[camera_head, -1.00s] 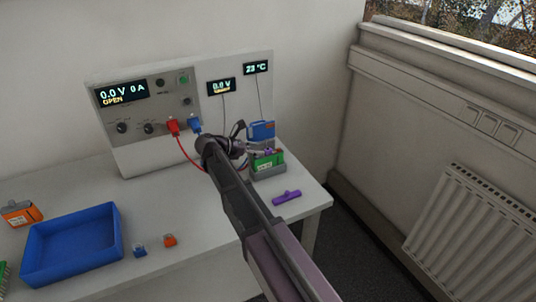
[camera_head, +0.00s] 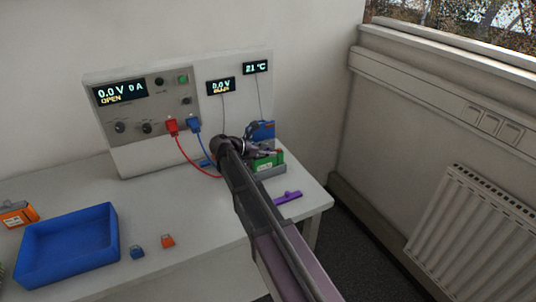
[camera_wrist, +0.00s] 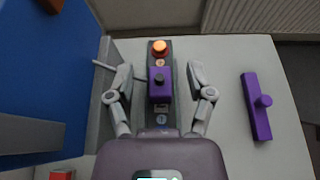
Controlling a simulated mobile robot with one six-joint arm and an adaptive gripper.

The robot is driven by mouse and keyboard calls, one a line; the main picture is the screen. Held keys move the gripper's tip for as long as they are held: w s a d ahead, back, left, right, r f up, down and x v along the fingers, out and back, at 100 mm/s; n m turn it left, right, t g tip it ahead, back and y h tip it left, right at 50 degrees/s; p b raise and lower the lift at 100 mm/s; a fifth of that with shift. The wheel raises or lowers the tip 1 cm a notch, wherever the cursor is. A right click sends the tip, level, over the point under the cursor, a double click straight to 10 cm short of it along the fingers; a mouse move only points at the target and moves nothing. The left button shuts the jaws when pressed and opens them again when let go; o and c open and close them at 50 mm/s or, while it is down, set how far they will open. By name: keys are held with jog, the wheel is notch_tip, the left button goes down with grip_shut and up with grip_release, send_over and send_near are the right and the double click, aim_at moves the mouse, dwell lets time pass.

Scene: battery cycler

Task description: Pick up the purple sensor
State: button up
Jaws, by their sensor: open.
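A small purple block with a dark knob, which I take for the purple sensor (camera_wrist: 159,92), sits on top of a narrow grey holder between my fingers in the wrist view. My gripper (camera_wrist: 160,76) is open, one finger on each side of the block, with gaps showing on both sides. In the head view my gripper (camera_head: 266,151) is over the green battery (camera_head: 270,161) and hides most of the block. A separate purple bar with a knob (camera_wrist: 258,105) lies on the table to the right; it also shows in the head view (camera_head: 287,197).
A blue box-like thing (camera_wrist: 45,75) stands close on the left in the wrist view. The cycler panel (camera_head: 140,140) with red and blue plugs stands behind. The table's right edge is near.

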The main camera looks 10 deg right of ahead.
aim_at(269, 150)
dwell(0.5)
grip_shut()
jog(key=shift+r, duration=0.15)
notch_tip(269, 150, up, 2)
jog(key=p, duration=0.2)
jog(key=shift+r+p, duration=0.25)
jog(key=shift+p, duration=0.15)
jog(key=shift+s+r+p, duration=0.4)
jog(key=shift+r+p, duration=0.2)
jog(key=s+r+p, duration=0.1)
jog(key=s, duration=1.4)
jog(key=shift+s, duration=0.1)
